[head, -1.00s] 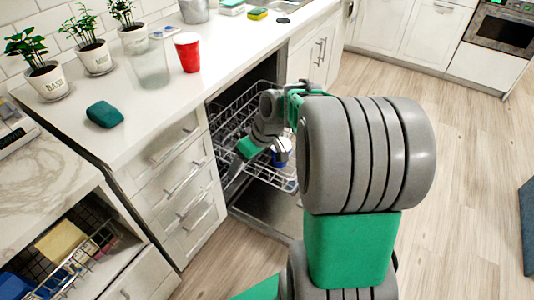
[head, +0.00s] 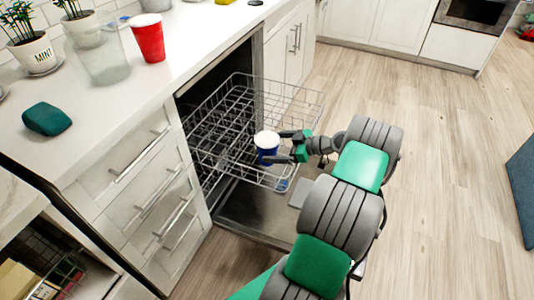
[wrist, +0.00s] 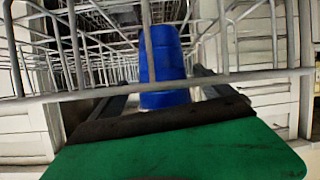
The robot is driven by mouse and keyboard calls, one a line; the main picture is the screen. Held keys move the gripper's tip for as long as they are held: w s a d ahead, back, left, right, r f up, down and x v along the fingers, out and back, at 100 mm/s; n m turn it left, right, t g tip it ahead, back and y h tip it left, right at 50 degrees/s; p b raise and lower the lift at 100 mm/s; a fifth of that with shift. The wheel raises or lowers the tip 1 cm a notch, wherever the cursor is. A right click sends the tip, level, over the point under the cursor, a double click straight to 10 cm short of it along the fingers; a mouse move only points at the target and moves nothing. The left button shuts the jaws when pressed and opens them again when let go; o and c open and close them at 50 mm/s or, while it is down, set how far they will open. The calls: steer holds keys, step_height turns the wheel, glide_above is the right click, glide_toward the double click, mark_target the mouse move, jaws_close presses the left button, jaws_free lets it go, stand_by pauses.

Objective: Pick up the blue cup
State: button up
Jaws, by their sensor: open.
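The blue cup (head: 267,156) stands in the front right part of the pulled-out dishwasher rack, with its white top up in the head view. In the wrist view the blue cup (wrist: 165,62) is straight ahead, behind a rack wire. My gripper (head: 284,145) comes in from the right at the rack's front edge. Its fingers are open and point at the cup, one on the far side and one on the near side. In the wrist view the gripper (wrist: 160,110) shows dark fingers at the cup's lower part. Whether they touch it cannot be told.
The wire rack (head: 215,105) sticks out of the open dishwasher, its wires close around the cup and gripper. A red cup (head: 148,38), a clear glass (head: 97,55) and a teal object (head: 47,119) stand on the counter (head: 110,98).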

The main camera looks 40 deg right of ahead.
steer(key=b+x, duration=0.1)
steer(key=x, duration=0.4)
steer(key=shift+a+f, duration=0.15)
steer(key=shift+f, duration=0.05)
steer(key=shift+c, duration=0.4)
steer(key=c, duration=1.4)
steer(key=shift+r, duration=0.1)
steer(key=shift+c, duration=0.2)
